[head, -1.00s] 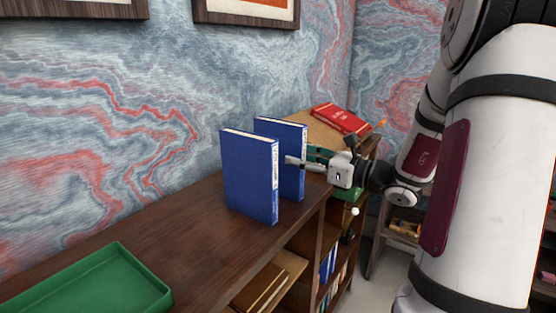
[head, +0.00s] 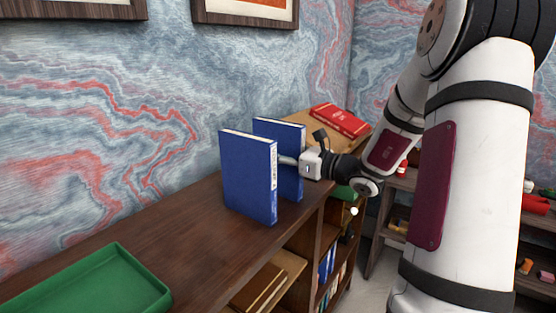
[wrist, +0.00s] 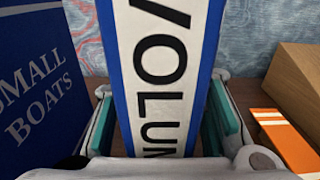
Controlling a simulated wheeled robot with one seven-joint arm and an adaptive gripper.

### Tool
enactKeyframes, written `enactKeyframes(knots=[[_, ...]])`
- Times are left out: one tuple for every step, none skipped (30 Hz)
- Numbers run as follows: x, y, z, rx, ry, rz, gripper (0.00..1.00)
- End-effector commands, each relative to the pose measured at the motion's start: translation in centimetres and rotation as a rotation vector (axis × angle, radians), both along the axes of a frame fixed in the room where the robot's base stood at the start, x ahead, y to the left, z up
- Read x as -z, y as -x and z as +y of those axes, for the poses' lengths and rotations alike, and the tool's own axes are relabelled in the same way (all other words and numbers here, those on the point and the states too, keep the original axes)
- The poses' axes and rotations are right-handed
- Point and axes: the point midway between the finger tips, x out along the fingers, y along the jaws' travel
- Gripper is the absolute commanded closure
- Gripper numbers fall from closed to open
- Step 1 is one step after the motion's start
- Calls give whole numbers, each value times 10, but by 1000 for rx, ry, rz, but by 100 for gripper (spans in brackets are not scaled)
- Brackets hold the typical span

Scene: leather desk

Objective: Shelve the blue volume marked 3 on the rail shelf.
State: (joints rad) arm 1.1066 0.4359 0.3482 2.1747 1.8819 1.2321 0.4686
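Two blue books stand upright on a dark wooden shelf top, a front one (head: 248,180) and a rear one (head: 292,180). My gripper (wrist: 165,130) reaches in from the right in the head view, its fingers partly hidden there by the front book. In the wrist view, a blue-edged spine (wrist: 160,70) with a white label reading "VOLUM" stands between my teal finger pads. Slim gaps show on both sides, so the fingers look open around it. The volume number is out of view. A blue cover reading "SMALL BOATS" (wrist: 40,85) is close beside my left finger.
A green tray (head: 95,285) lies on the shelf top (head: 190,235) at the front left. A red book (head: 340,119) lies at the back right. In the wrist view, a brown block (wrist: 297,85) and an orange-and-white item (wrist: 285,140) are right of my gripper. The wall is behind.

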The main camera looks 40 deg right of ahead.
Motion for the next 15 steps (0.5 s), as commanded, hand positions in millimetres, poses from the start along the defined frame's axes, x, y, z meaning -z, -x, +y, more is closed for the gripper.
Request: enactKeyframes(knots=[[0,0,0,0,0,0,80],[0,0,0,0,0,0,87],[0,0,0,0,0,0,96],[0,0,0,0,0,0,100],[0,0,0,0,0,0,100],[0,0,0,0,0,0,100],[0,0,0,0,0,0,100],[-1,0,0,0,0,-2,100],[-1,0,0,0,0,-2,100],[-1,0,0,0,0,-2,100],[-1,0,0,0,0,-2,100],[-1,0,0,0,0,-2,100],[-1,0,0,0,0,-2,100],[-1,0,0,0,0,-2,100],[-2,0,0,0,0,-2,100]])
